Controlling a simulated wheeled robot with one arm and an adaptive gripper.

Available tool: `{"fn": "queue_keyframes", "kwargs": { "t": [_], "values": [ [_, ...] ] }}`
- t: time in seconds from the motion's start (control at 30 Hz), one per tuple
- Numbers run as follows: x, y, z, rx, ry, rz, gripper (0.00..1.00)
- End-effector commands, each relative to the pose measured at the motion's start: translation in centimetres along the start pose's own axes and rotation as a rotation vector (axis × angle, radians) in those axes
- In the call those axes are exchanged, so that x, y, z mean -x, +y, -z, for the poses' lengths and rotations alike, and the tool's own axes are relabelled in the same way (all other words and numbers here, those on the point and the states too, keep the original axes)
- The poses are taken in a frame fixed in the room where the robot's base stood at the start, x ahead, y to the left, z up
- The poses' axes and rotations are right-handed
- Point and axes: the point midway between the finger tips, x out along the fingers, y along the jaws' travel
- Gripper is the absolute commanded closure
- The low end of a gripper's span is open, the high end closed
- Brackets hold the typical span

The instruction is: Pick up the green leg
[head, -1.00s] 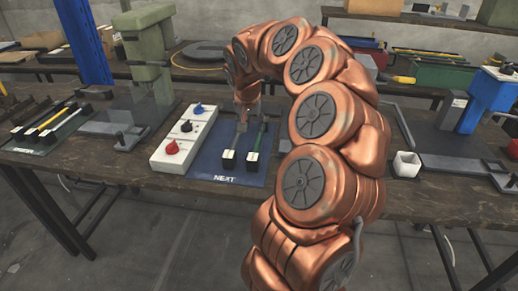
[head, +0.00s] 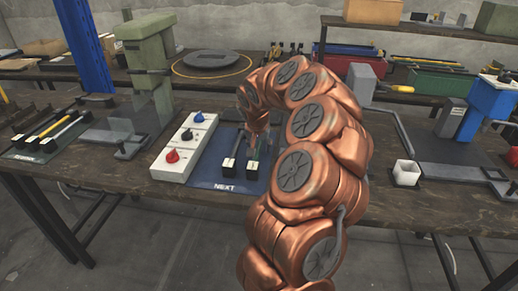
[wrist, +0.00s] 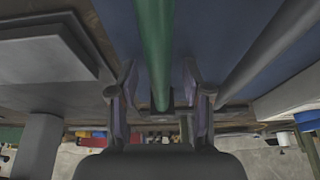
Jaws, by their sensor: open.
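The green leg (head: 256,152) lies on the blue NEXT mat (head: 213,175), its near end in a black and white holder. A grey leg (head: 237,146) lies to its left on the same mat. My gripper (head: 257,137) is over the green leg, pointing down, its fingertips partly hidden in the head view. In the wrist view the green leg (wrist: 154,45) runs between the two open fingers of my gripper (wrist: 161,100), with a gap on both sides. The grey leg (wrist: 275,50) is to the right there, outside the fingers.
A white control box (head: 184,147) with red, black and blue knobs stands left of the mat. A green press (head: 152,75) is behind it, and a blue press (head: 485,105) stands at the right.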

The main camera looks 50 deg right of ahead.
Motion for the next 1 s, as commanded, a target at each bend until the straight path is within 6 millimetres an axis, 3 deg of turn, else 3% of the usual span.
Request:
{"fn": "queue_keyframes", "kwargs": {
  "t": [0.17, 0.63, 1.0],
  "values": [
    [0.00, -0.01, 0.01, 0.000, 0.001, 0.000, 0.51],
    [0.01, -0.02, 0.00, 0.001, 0.000, 0.000, 0.99],
    [0.03, -0.01, 0.01, 0.001, 0.001, 0.000, 1.00]
  ]
}}
